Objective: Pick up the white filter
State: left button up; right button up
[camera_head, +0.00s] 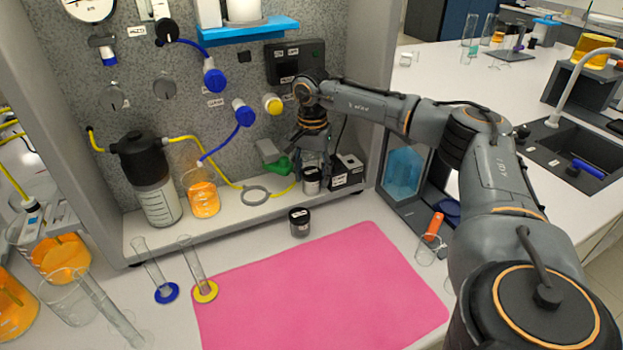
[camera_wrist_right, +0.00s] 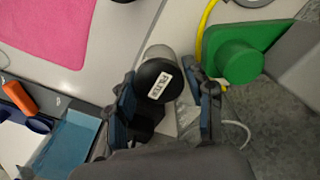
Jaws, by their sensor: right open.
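A small jar (camera_head: 311,184) with a black lid stands on the rig's ledge, under my right gripper (camera_head: 314,160). In the right wrist view the jar's black lid (camera_wrist_right: 160,80) carries a white label that seems to read "FILTER", and its pale body shows beyond. My right gripper's fingers (camera_wrist_right: 162,88) are open, one on each side of the lid; I cannot tell if they touch it. I cannot make out a bare white filter. My left gripper is not in view.
A green part (camera_wrist_right: 238,62) lies close beside the right gripper. A black box (camera_head: 347,170) stands to its right on the ledge. A yellow tube and a grey ring (camera_head: 255,196) lie to the left. The pink mat (camera_head: 320,285) is bare.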

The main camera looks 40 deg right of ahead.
jog(key=c, duration=0.8)
jog(key=shift+r, duration=0.1)
jog(key=shift+r+b, duration=0.45)
jog(key=shift+r, duration=0.2)
jog(key=shift+s+d+r+b, duration=0.3)
jog(key=shift+s+d+r, duration=0.15)
jog(key=shift+s+r, duration=1.65)
jog(key=shift+s+d+r+b, duration=0.25)
jog(key=shift+s+d+r, duration=0.15)
jog(key=shift+s+r, duration=1.75)
jog(key=shift+s+d+r+b, duration=0.4)
jog(key=shift+s+r, duration=1.1)
jog(key=shift+s, duration=1.15)
